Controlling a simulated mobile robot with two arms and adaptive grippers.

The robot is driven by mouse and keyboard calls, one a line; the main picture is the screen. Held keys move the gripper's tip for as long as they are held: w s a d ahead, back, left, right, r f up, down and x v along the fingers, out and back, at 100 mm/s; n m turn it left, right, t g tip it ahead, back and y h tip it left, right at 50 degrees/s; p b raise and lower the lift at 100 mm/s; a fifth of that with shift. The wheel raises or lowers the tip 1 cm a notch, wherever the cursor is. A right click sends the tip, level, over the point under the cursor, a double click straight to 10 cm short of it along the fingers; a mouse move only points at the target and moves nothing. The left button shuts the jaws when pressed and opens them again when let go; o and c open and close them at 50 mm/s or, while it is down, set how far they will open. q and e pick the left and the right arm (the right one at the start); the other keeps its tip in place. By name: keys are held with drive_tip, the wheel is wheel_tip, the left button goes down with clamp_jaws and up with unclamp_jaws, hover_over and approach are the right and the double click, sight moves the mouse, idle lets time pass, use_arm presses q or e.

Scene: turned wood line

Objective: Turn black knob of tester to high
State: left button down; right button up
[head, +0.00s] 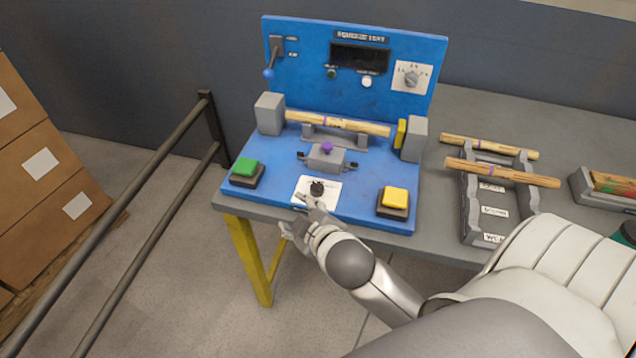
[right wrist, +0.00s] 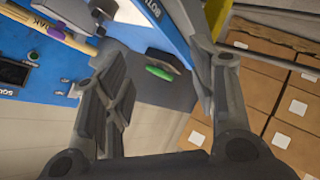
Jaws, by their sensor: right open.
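The blue tester (head: 272,172) stands on the workbench. Its black knob (head: 317,187) sits on a white dial plate (head: 330,201) near the front edge. The print on the plate is too small to read in the head view. My right gripper (head: 293,213) is just in front and left of the knob, with its fingers apart. I cannot tell whether a finger touches the plate. In the right wrist view the gripper (right wrist: 155,85) is open with nothing between its fingers, and I cannot make out the knob there. My left gripper is not in view.
A green button (head: 246,166) and a yellow button (head: 396,197) flank the plate. A wooden piece (head: 350,125) lies across the tester behind a small grey clamp (head: 324,160). A grey rack (head: 471,211) holds wooden pieces at right. A dark rail (head: 150,185) and cardboard boxes (head: 45,165) stand left.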

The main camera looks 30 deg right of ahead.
drive_tip(key=w+a+r+n+t+y, duration=0.35)
drive_tip(key=w+r+n, duration=0.2)
drive_tip(key=r, duration=0.35)
drive_tip(key=w+a+r+n+t+y, duration=0.2)
drive_tip(key=w+a+r+n+t, duration=0.25)
drive_tip(key=r+n, duration=0.35)
drive_tip(key=s+a+r+n+g+y, duration=0.15)
drive_tip(key=a+n+g+y, duration=0.4)
drive_tip(key=n, duration=0.55)
drive_tip(key=s+a+r+n+g+y, duration=0.1)
drive_tip(key=a+r+n+g+y, duration=0.2)
drive_tip(key=a+n+y, duration=0.65)
drive_tip(key=n+g+h, duration=1.1)
drive_tip(key=n+h, duration=0.6)
drive_tip(key=h, duration=0.2)
approach(318, 183)
wheel_tip(318, 183, down, 10)
drive_tip(key=shift+s+d+f+p, duration=0.1)
drive_tip(key=shift+p, duration=1.15)
